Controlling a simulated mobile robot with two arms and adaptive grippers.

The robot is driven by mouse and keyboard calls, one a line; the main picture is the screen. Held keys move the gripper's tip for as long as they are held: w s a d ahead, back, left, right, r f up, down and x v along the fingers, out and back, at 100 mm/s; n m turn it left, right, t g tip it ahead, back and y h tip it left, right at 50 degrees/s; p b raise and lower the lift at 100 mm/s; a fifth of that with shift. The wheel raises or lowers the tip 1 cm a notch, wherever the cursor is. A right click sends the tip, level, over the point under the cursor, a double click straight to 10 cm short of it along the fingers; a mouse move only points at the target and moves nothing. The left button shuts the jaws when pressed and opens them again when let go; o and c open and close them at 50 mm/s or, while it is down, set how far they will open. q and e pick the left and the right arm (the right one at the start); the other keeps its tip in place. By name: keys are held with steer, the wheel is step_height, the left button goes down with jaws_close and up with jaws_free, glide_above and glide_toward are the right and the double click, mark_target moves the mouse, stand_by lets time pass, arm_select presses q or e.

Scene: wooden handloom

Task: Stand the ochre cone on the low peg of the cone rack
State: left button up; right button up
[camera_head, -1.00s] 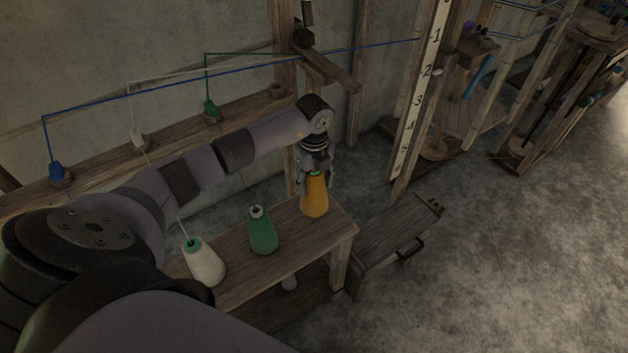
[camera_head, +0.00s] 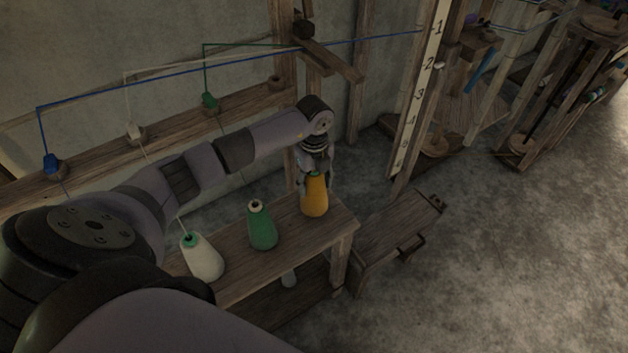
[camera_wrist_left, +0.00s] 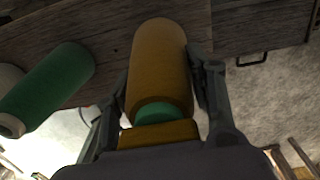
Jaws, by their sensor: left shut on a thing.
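The ochre cone (camera_head: 314,199) stands upright at the right end of the wooden rack (camera_head: 283,255). My left gripper (camera_head: 316,181) comes down from above and is shut on the upper part of the ochre cone. In the left wrist view the cone (camera_wrist_left: 160,70) lies between the two fingers (camera_wrist_left: 163,92), with its green tip toward the palm. The cone's base hides whatever is under it, so I cannot tell whether a peg is inside it. My right gripper does not show.
A green cone (camera_head: 262,227) and a white cone (camera_head: 202,259) stand to the left on the same rack. A low wooden bench (camera_head: 398,235) with a dark handle is to the right. A shelf (camera_head: 170,127) with smaller spools runs along the wall behind. Open floor lies at right.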

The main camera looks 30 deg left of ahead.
arm_select(q)
steer(key=shift+f, duration=0.2)
stand_by(0.4)
steer(key=shift+f+b, duration=0.7)
steer(key=shift+f, duration=0.2)
stand_by(0.3)
steer(key=o, duration=1.5)
steer(key=shift+o, duration=0.3)
steer(key=o, duration=0.4)
